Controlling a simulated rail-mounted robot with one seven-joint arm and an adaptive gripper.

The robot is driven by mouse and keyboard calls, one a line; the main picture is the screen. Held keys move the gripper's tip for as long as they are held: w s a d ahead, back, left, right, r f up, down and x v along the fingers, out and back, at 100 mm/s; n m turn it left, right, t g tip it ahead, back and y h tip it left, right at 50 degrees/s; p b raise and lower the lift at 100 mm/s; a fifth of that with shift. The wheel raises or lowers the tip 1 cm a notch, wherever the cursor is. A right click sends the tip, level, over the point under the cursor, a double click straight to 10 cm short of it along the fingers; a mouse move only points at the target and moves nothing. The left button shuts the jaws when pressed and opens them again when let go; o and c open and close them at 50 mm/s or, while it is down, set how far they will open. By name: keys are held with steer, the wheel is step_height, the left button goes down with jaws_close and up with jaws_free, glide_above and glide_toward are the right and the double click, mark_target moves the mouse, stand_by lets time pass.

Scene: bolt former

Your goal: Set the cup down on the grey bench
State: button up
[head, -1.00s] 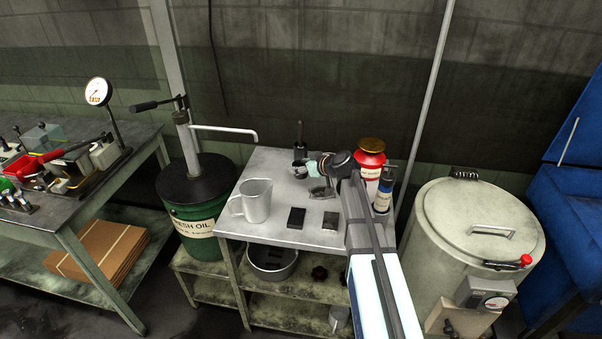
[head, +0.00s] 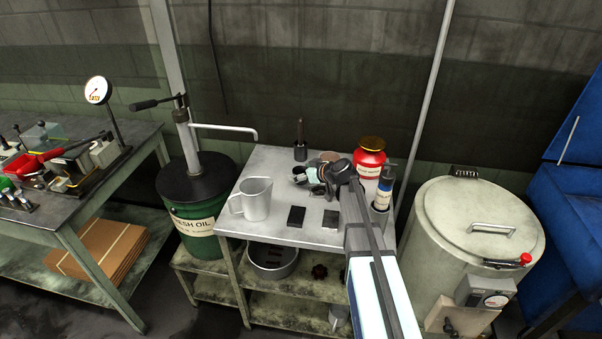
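A grey metal cup (head: 257,199), jug-like with a handle on its left, stands upright on the grey bench (head: 284,234), near the left edge of its top. My gripper (head: 314,182) is low over the middle of the bench top, to the right of the cup and clearly apart from it. My gripper's fingers are small and dark here, with dark and pale-teal parts around them. I cannot tell whether they are open or hold something. My arm comes in from the lower right and hides part of the bench's right side.
Two dark blocks (head: 296,216) (head: 331,219) lie in front of my gripper. A dark upright tool (head: 300,150) stands behind it. A red canister (head: 369,160) and a blue-labelled bottle (head: 384,188) stand at the right. An oil drum (head: 199,215) with a pump spout is left of the bench.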

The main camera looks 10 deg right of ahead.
steer(key=shift+r, duration=0.15)
steer(key=shift+s, duration=0.1)
steer(key=shift+b+v, duration=0.45)
steer(key=shift+v, duration=1.45)
